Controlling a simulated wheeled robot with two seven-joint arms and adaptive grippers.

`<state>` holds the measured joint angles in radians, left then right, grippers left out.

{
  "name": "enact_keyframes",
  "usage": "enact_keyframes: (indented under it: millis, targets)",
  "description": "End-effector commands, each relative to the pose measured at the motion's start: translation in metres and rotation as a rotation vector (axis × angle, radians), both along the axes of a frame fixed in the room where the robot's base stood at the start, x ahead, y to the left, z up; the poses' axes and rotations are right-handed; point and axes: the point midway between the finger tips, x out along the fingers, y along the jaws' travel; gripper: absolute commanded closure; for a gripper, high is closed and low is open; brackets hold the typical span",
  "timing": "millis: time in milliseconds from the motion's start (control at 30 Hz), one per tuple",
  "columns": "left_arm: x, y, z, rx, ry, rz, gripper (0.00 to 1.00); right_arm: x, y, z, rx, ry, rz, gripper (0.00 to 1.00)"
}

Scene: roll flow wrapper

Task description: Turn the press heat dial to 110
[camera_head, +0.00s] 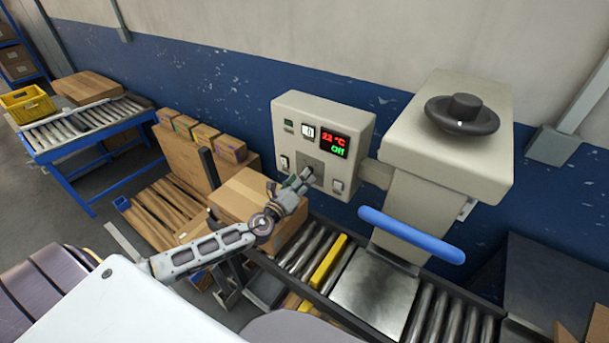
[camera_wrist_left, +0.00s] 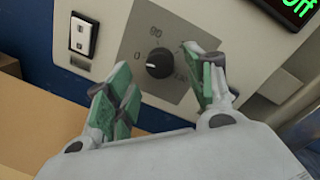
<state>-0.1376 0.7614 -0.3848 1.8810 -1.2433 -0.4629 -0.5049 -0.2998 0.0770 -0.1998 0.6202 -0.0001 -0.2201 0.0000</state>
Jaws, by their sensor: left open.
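The press heat dial (camera_wrist_left: 159,65) is a small black round knob on a grey square plate, seen in the left wrist view. Scale marks are printed around it, only partly legible. The display (camera_head: 334,144) reads about 22 °C in red and "Off" in green. My right gripper is not in view.
The press head with a black handwheel (camera_head: 461,114) and blue handle (camera_head: 411,235) stands right. A cardboard box (camera_head: 244,196) and roller conveyor lie below.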

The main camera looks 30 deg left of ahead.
Motion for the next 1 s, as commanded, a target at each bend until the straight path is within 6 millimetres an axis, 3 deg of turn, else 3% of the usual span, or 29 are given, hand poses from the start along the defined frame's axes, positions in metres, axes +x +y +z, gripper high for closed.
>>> enact_keyframes:
  millis: [400,833,1000]
  targets:
    - [0.025,-0.001,0.001,0.000,-0.001,0.001,0.46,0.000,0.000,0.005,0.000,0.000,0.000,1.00]
    - [0.029,-0.002,0.000,0.000,0.001,-0.001,0.46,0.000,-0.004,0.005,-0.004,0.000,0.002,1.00]
    - [0.029,-0.002,0.000,0.000,0.000,0.000,0.65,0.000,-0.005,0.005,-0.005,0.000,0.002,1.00]
